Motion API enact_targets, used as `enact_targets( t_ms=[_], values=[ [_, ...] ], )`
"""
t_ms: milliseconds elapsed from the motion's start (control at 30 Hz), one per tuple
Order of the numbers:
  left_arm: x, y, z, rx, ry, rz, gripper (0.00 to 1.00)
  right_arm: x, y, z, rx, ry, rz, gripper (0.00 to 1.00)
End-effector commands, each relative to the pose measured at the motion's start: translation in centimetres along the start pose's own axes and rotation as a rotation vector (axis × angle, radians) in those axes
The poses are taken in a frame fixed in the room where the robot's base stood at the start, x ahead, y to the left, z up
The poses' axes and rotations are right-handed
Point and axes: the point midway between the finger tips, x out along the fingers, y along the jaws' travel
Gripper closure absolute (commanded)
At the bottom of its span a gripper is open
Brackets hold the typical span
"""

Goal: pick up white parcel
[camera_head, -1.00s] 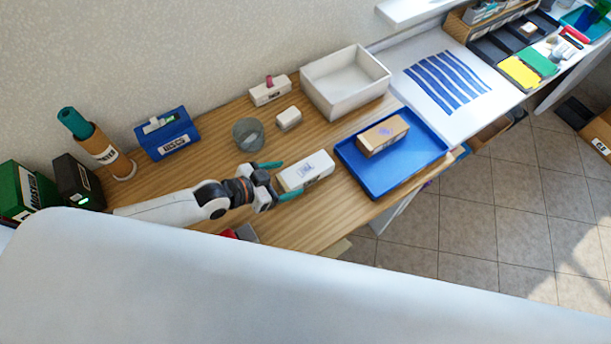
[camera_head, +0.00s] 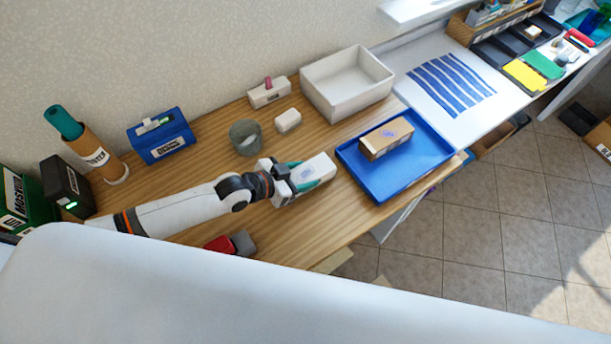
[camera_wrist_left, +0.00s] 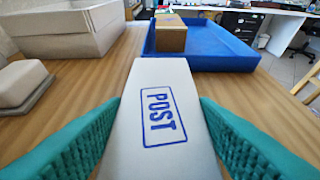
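The white parcel (camera_head: 318,168), a long box marked POST in blue, lies on the wooden table just left of the blue tray. It also fills the middle of the left wrist view (camera_wrist_left: 158,85). My left gripper (camera_head: 300,176) is around its near end, one teal finger along each long side. In the left wrist view, both fingers (camera_wrist_left: 160,112) lie against the parcel's edges with no visible gap. The parcel's near end and the lower finger parts are hidden. My right gripper is not in view.
The blue tray (camera_head: 432,168) holds a brown box (camera_head: 386,138). A white bin (camera_head: 318,96), a small white box (camera_head: 288,121) and a grey cup (camera_head: 246,138) stand behind. Red and grey items (camera_head: 230,242) lie nearer me. The wood (camera_head: 325,225) in front of the parcel is clear.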

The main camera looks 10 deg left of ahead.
Motion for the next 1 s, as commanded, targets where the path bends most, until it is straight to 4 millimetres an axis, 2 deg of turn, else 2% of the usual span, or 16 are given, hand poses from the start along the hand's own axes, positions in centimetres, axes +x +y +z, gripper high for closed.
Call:
enact_targets(
  t_ms=[33,133,167,467,800,1000],
  values=[
    [0.0,0.0,0.0,0.000,0.000,0.000,0.56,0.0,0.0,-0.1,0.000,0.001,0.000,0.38],
    [0.0,0.0,0.0,0.000,0.000,0.000,0.72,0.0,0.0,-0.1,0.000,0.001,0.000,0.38],
    [0.0,0.0,0.0,0.000,-0.001,0.000,0.74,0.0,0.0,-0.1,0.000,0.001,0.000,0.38],
    [-0.3,0.0,0.7,0.001,-0.003,0.000,0.74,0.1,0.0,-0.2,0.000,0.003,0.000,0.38],
    [-3.4,0.0,6.2,0.003,-0.005,0.000,0.74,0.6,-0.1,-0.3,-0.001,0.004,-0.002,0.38],
    [-4.4,-0.1,8.4,0.002,-0.003,-0.002,0.74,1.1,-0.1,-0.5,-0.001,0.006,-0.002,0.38]
  ],
)
